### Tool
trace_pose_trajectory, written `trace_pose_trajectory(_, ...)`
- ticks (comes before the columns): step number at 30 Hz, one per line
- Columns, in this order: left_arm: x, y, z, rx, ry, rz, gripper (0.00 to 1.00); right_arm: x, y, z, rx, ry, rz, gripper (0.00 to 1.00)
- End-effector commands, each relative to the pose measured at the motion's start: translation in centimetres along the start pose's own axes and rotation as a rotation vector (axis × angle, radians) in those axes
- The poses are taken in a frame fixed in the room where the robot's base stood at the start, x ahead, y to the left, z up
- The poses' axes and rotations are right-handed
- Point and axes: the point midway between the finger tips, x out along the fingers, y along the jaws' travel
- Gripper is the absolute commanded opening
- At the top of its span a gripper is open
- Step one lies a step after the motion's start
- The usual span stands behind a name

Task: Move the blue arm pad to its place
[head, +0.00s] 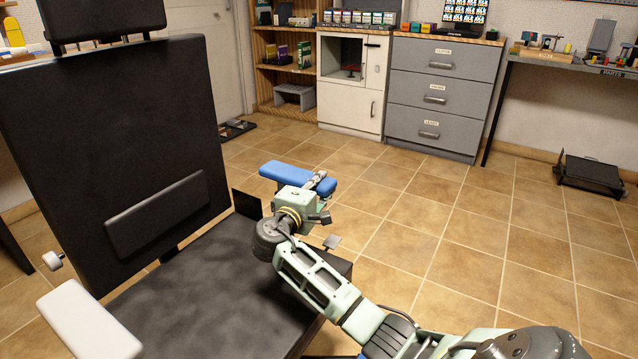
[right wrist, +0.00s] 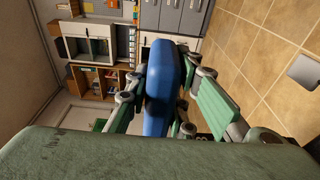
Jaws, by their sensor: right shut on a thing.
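The blue arm pad (head: 298,178) is held in my right gripper (head: 318,184) beside the right side of a black chair. In the right wrist view the blue pad (right wrist: 158,88) lies between the fingers of the right gripper (right wrist: 158,100), which are shut on it. The chair has a black seat (head: 205,300) and a tall black backrest (head: 110,150). A white arm pad (head: 88,320) sits at the chair's left side. A dark upright plate (head: 247,204) stands at the seat's right rear, near the blue pad. My left gripper is not in view.
Grey drawers (head: 442,95) and a white cabinet (head: 352,80) stand against the back wall. A wooden shelf (head: 285,60) is to their left. A black low stand (head: 590,174) is on the floor at right. The tiled floor between is clear.

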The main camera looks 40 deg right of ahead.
Motion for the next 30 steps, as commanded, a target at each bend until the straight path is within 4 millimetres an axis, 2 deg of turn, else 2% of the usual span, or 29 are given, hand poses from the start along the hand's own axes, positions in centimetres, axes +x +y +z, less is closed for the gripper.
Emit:
trace_pose_trajectory(1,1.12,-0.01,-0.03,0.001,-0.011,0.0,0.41,0.08,2.01,-0.08,0.002,0.002,0.017,0.0)
trace_pose_trajectory(2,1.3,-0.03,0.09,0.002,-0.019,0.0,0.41,0.09,2.24,-0.08,0.002,0.002,0.019,0.0)
trace_pose_trajectory(11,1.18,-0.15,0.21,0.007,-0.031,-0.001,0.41,0.09,1.98,-0.07,0.003,0.002,0.016,0.0)
trace_pose_trajectory(12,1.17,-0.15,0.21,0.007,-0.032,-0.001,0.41,0.09,1.92,-0.07,0.003,0.002,0.015,0.22)
trace_pose_trajectory(18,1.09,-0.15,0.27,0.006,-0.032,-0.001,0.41,0.08,1.82,-0.06,0.002,0.002,0.013,0.4)
trace_pose_trajectory(27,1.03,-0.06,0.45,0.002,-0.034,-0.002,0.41,0.04,1.8,-0.04,0.002,0.001,0.013,0.41)
trace_pose_trajectory(30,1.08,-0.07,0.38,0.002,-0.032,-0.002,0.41,-0.53,1.76,-0.09,0.003,0.003,0.012,0.41)
